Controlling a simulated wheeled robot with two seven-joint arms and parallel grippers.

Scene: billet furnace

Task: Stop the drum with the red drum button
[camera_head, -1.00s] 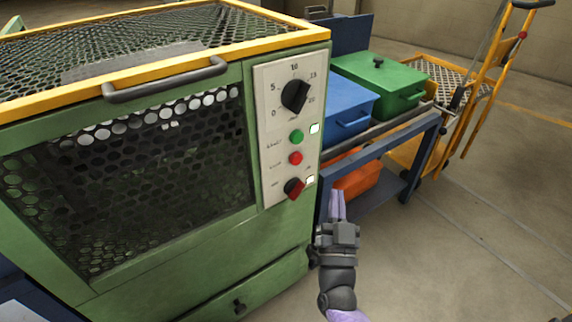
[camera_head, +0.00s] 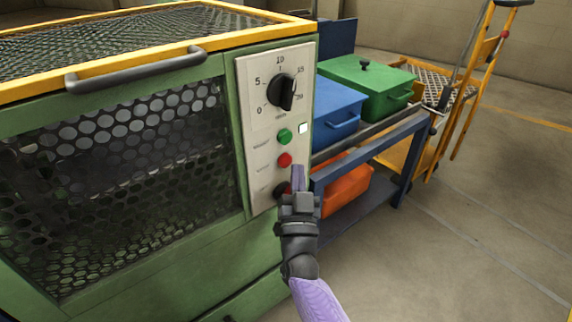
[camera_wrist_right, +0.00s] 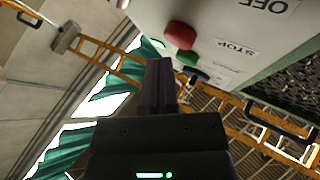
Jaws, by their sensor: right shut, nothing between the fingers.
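The red drum button (camera_head: 285,160) is on the white control panel (camera_head: 257,185), below the green button (camera_head: 284,136). My right gripper (camera_head: 297,168) is shut and empty, its fingertips just right of and slightly below the red button in the head view. In the right wrist view, the red button (camera_wrist_right: 180,36) stands beside a STOP label, above and right of the fingertips (camera_wrist_right: 160,65), with a gap in the picture. I cannot tell the depth between them. My left gripper is not in view.
A rotary switch (camera_head: 281,188) below the button is partly hidden by my gripper. A black dial (camera_head: 283,91) sits above. A white lamp (camera_head: 303,128) glows beside the green button. A blue cart (camera_head: 385,143) with blue, green and orange boxes stands close right.

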